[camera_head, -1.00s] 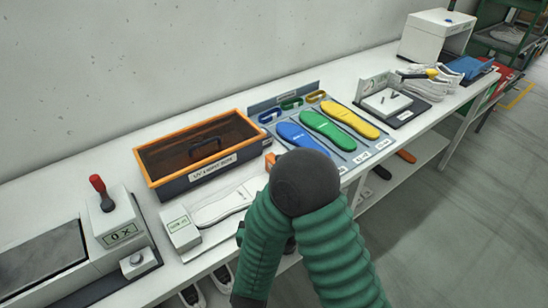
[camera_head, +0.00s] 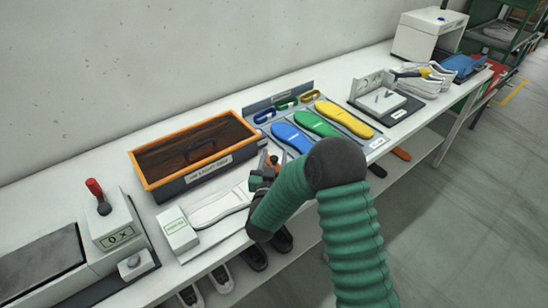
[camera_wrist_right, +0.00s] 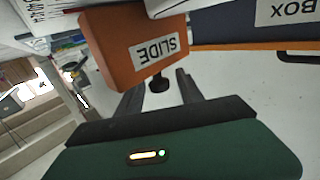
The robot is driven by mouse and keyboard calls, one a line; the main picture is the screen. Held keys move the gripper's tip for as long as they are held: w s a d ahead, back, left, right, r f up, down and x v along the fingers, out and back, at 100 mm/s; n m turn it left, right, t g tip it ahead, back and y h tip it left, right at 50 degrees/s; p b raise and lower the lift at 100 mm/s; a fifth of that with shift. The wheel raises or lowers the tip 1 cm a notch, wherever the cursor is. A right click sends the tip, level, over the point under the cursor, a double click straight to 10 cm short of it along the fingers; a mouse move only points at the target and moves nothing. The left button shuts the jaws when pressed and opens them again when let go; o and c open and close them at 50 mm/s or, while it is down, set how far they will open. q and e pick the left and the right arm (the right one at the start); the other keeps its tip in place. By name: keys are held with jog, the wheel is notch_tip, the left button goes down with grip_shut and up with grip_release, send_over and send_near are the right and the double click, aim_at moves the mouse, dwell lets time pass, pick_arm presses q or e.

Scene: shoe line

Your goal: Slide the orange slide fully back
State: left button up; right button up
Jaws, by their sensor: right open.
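The orange slide (camera_head: 271,161) stands at the right end of a white foot-shaped measuring plate (camera_head: 220,208); my gripper partly hides it in the head view. In the right wrist view the orange slide (camera_wrist_right: 140,50) is a large block with an upside-down "SLIDE" label and a small black knob (camera_wrist_right: 158,83) under it. My right gripper (camera_head: 264,172) is at the slide. In the wrist view its fingers (camera_wrist_right: 160,88) are open, with the knob between them in the picture. Contact cannot be told. My left gripper is not in view.
An orange-rimmed box (camera_head: 195,155) stands behind the plate. A white block (camera_head: 177,230) is at the plate's left end. Blue, green and yellow insoles (camera_head: 345,118) lie to the right. A device with a red-handled lever (camera_head: 97,190) is at left. Shoes (camera_head: 255,258) sit below the bench.

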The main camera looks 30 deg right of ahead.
jog(key=shift+c, duration=0.4)
grip_shut()
dwell(0.9)
